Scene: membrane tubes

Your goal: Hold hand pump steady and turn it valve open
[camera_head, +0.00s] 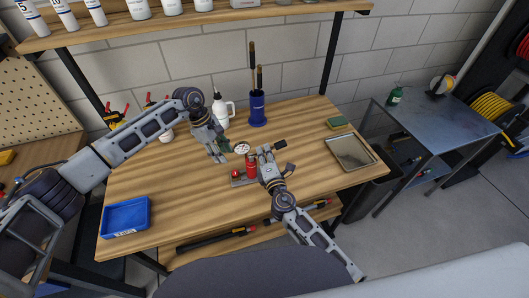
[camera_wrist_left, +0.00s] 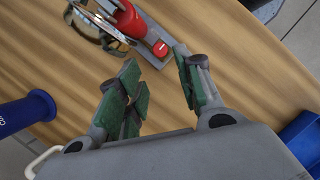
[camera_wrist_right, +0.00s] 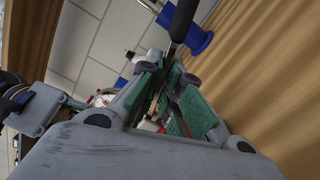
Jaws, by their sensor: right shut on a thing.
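The hand pump has a red cylinder (camera_head: 251,167) on a grey base (camera_head: 240,181), and a round white gauge (camera_head: 242,148) shows beside it. My right gripper (camera_head: 264,152) is shut on the pump at its upper part; a black handle (camera_wrist_right: 183,20) sticks out past its fingers in the right wrist view. The exact part between the pads is mostly hidden. My left gripper (camera_head: 220,156) is open and empty, to the left of the pump. In the left wrist view, the red cylinder (camera_wrist_left: 128,20) and a small red part (camera_wrist_left: 160,48) lie beyond its spread fingers. I cannot tell the valve's position.
A blue bin (camera_head: 125,217) sits at the table's left front. A white bottle (camera_head: 218,112) and a blue holder (camera_head: 257,110) with upright tools stand behind the pump. The front of the wooden table is clear.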

